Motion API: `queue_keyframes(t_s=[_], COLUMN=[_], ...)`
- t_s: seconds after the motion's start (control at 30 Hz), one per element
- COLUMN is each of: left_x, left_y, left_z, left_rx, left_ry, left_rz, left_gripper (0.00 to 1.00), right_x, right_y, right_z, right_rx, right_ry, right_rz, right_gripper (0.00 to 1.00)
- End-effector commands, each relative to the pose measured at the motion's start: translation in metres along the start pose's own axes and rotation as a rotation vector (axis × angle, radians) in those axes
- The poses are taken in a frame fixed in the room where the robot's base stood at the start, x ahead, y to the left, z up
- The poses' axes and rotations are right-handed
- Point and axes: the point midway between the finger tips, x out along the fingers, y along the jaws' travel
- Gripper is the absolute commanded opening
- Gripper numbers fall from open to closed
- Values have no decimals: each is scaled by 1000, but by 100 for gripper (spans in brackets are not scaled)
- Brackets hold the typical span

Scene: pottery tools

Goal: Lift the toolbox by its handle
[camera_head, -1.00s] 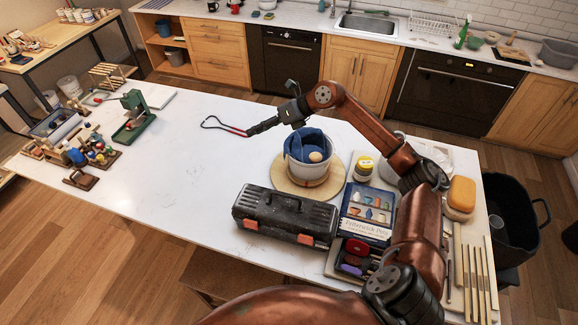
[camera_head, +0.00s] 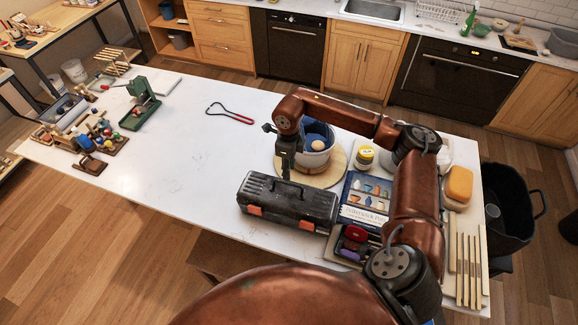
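The toolbox (camera_head: 310,205) is black with orange latches and sits closed on the white table. Its dark handle (camera_head: 291,188) lies along the top of the lid. My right gripper (camera_head: 286,172) points down just above or behind the left part of the handle. It is small and dark against the toolbox, so I cannot tell whether its fingers are open or touch the handle. My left gripper is not in view.
A white bucket with a blue cloth (camera_head: 317,150) stands on a round board right behind my gripper. A book (camera_head: 362,205) and a tray of tools (camera_head: 352,245) are close on the right. A red-handled loop tool (camera_head: 232,113) lies farther back. The table's left middle is clear.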

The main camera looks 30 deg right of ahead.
Motion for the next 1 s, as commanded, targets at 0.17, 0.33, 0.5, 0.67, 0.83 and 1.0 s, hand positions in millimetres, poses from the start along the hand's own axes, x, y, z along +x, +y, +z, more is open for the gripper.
queue_keyframes(t_s=[0.17,0.33,0.5,0.67,0.83,1.0], left_x=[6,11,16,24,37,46], left_y=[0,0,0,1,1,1], left_z=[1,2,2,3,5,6], left_rx=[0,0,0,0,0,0], left_ry=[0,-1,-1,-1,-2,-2], left_rz=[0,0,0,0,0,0], left_gripper=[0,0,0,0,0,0], right_x=[16,29,42,55,68,78], right_y=[0,1,1,0,0,0], right_z=[0,0,0,0,0,0], right_rx=[1,1,1,1,1,1], right_ry=[0,-1,-1,-1,-1,-1], right_rz=[2,3,2,2,2,1], right_gripper=[28,28,28,28,28,28])
